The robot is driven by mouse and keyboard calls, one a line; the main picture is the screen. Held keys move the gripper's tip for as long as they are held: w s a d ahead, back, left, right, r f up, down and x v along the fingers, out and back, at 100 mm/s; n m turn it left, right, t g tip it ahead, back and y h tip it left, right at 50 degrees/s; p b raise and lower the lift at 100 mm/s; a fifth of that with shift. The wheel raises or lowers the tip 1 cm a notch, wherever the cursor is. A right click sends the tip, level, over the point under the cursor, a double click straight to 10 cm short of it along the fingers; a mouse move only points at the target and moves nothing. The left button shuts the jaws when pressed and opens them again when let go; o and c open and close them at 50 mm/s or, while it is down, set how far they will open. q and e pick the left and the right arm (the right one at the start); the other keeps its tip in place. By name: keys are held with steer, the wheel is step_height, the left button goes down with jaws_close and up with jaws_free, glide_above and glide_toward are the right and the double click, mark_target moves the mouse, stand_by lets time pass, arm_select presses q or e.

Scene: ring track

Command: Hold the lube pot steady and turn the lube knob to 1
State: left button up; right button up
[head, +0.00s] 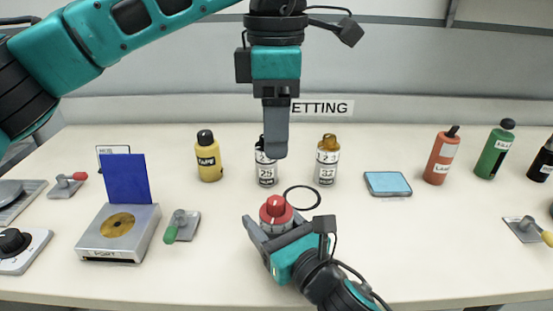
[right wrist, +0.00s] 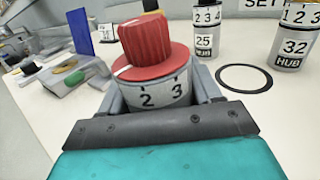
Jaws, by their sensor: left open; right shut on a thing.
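The pot with the red knob, which I take as the lube pot (right wrist: 160,103), stands on the table. Its front label is hidden. Its grey body shows 2 and 3. The red knob (head: 276,209) has a wide flange with a white mark, left of the 2 in the right wrist view (right wrist: 145,45). My right gripper (head: 283,236) is shut on the pot's body, one finger on each side. My left gripper (head: 275,150) is open and points down, above and behind the knob, apart from it. It partly covers the 25 pot (head: 266,175).
A black ring (head: 302,198) lies right behind the pot. The 32 HUB pot (head: 327,165) and yellow bottle (head: 208,162) stand farther back. A metal box with a blue panel (head: 126,180) and a green-handled lever (head: 182,226) are left. The table right of my right gripper is mostly clear.

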stand_by(0.9)
steer(key=o, duration=1.2)
steer(key=shift+o, duration=0.2)
steer(key=v, duration=1.2)
steer(key=shift+s+f, duration=0.1)
